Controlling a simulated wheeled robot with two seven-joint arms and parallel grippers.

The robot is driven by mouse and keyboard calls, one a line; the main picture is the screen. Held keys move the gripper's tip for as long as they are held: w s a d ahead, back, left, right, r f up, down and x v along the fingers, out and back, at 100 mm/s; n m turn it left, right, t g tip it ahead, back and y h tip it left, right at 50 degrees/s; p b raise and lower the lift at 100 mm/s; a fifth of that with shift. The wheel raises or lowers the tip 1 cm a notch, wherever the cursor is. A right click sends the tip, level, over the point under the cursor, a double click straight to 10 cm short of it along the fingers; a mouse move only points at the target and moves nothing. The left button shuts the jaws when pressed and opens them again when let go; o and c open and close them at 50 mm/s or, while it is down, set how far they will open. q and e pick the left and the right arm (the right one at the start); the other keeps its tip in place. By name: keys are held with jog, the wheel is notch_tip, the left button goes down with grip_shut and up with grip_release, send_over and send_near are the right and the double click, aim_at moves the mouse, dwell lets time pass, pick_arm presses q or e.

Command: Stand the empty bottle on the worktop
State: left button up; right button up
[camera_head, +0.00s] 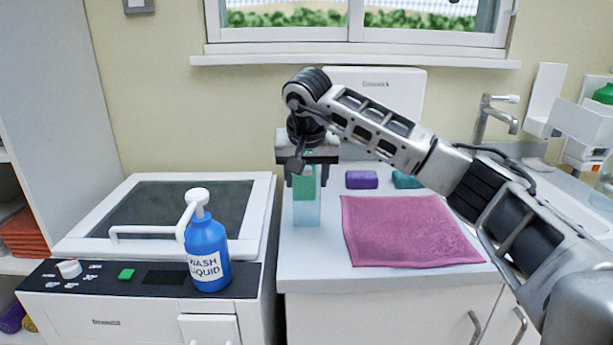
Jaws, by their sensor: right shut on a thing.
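A pale, see-through bottle (307,213) with a green upper part is upright at the left end of the white worktop (320,262). My right gripper (308,172) points down from above and is shut on its upper part, which the fingers partly hide. The bottle's base is at or just above the worktop; I cannot tell whether it touches. My left gripper is out of view.
A blue wash-liquid pump bottle (208,255) stands on the white machine (65,235) at the left. A pink cloth (410,232) lies right of the held bottle, with purple (361,180) and teal (405,181) blocks behind. The worktop's front left is clear.

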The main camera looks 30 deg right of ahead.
jog(key=shift+f, duration=0.1)
jog(key=o, duration=1.2)
jog(key=v, duration=1.2)
jog(key=shift+p, duration=0.3)
